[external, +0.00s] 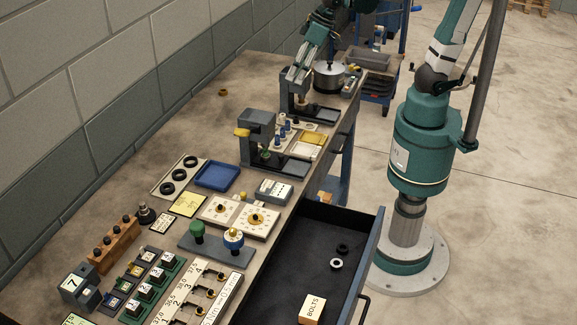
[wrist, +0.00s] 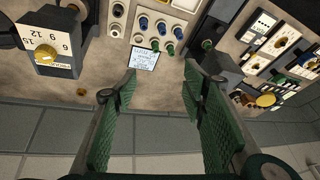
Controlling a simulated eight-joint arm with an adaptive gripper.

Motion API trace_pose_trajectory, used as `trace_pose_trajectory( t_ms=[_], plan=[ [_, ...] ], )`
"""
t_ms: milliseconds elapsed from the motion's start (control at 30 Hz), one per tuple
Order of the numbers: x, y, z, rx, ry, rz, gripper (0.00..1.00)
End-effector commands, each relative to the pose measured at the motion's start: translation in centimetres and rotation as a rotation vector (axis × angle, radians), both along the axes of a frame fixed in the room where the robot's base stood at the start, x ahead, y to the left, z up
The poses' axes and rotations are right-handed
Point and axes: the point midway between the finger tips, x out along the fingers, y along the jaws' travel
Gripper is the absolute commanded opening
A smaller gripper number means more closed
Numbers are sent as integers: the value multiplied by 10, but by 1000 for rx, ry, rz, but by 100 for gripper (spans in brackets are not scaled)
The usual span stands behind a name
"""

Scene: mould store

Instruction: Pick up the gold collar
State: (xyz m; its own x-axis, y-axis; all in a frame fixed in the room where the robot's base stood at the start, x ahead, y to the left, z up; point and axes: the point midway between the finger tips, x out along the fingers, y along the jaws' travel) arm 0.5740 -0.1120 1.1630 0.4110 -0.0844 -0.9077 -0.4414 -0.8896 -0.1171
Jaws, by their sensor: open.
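A small gold-brown ring, which looks like the gold collar (external: 223,92), lies alone on the bare bench top near the wall in the external view. It also shows in the wrist view, to the left of the left finger. My gripper (external: 298,77) is over the far end of the bench, to the right of the ring and apart from it. In the wrist view my gripper (wrist: 158,75) has its two green-padded fingers wide apart, with nothing between them. The ring is small, so its hole is hard to make out.
A grey block wall (external: 120,80) borders the bench. A dark press with a yellow knob (external: 258,130) and a metal pot (external: 328,78) stand near my gripper. A blue tray (external: 217,177) and black rings lie nearer. An open drawer (external: 310,265) juts out. The bench around the ring is clear.

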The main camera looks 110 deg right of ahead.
Motion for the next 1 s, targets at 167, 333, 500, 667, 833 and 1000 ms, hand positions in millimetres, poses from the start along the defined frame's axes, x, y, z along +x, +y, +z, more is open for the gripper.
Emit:
trace_pose_trajectory(
  t_ms=[167, 333, 500, 667, 833, 1000],
  plan=[
    [24, -26, 6, 25, 26, -78, 42],
    [46, -52, 7, 49, 51, -152, 42],
    [66, -79, 5, 73, 75, -227, 42],
    [84, -105, 2, 95, 98, -298, 42],
    [101, -135, -4, 118, 121, -374, 42],
    [117, -166, -13, 140, 144, -449, 42]
  ],
)
